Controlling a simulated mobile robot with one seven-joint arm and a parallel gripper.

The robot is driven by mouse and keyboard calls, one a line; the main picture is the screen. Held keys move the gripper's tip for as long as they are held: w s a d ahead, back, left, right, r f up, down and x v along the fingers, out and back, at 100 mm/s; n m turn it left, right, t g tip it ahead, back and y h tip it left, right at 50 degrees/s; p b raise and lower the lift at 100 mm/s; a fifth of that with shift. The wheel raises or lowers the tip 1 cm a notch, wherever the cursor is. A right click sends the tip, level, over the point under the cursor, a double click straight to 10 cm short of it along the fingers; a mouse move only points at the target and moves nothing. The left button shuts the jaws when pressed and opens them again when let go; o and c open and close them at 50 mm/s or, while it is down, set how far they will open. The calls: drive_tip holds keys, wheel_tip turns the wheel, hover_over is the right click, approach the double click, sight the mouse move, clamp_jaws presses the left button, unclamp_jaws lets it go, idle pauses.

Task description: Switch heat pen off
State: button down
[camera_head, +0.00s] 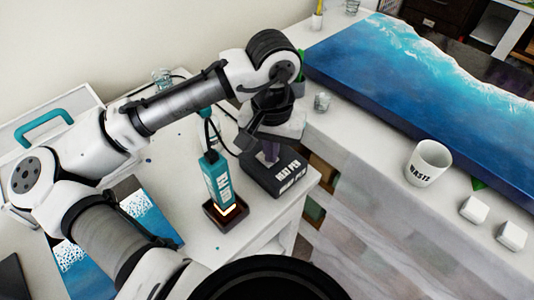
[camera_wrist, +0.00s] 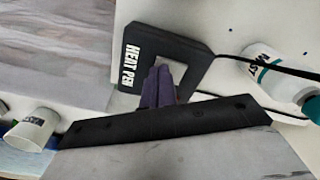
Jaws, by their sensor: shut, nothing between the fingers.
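The black box labelled HEAT PEN (camera_head: 277,175) stands near the corner of the white table; it also shows in the wrist view (camera_wrist: 190,42). A teal pen-like tool with a cable (camera_head: 217,178) stands upright in a small dark brown holder (camera_head: 226,214), with an orange-yellow glow at its lower end. My gripper (camera_head: 270,155) points down at the top of the box, fingers together and empty. In the wrist view its purple fingertips (camera_wrist: 158,88) overlap the box's face. Whether they touch it I cannot tell. Any switch on the box is hidden or not distinguishable.
A white bottle with a teal band (camera_wrist: 268,72) and a black cable lie close to the box. A white cup (camera_head: 428,163), white cubes (camera_head: 474,209) and a blue resin panel (camera_head: 400,85) are on the counter at right. A gap separates the two surfaces.

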drive_tip(key=shift+r+p, duration=3.3)
drive_tip(key=shift+r, duration=0.15)
